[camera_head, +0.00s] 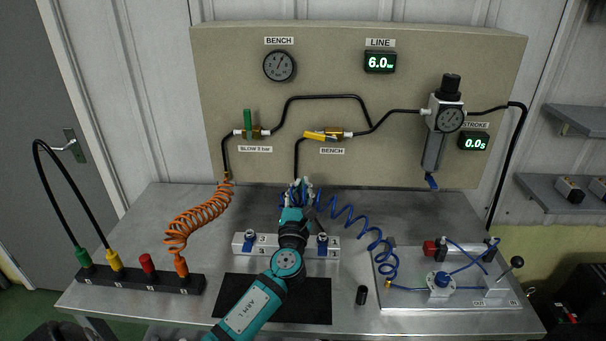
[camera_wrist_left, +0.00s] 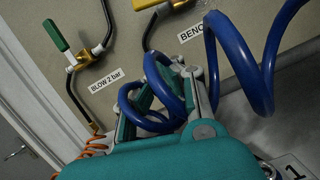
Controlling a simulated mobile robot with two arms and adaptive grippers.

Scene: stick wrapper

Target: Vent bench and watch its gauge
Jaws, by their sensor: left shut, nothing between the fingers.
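The round bench gauge (camera_head: 279,66) hangs on the beige panel under a BENCH label; its needle is too small to read surely. The bench valve (camera_head: 328,135) has a yellow handle lying nearly along the black pipe; it shows partly in the left wrist view (camera_wrist_left: 162,8). My left gripper (camera_head: 299,186) is shut and empty, below the bench valve, near the panel's foot. In the left wrist view, loops of blue coiled hose (camera_wrist_left: 236,62) pass in front of my left gripper (camera_wrist_left: 165,92) and partly hide its fingers. My right gripper is not in view.
The blow valve (camera_head: 249,128) has an upright green handle. The line display (camera_head: 380,62) reads 6.0 and the stroke display (camera_head: 474,142) 0.0. A regulator (camera_head: 441,125) hangs right. Orange coiled hose (camera_head: 199,217) stands left, a cylinder plate (camera_head: 455,301) right. A white block (camera_head: 250,248) lies under my arm.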

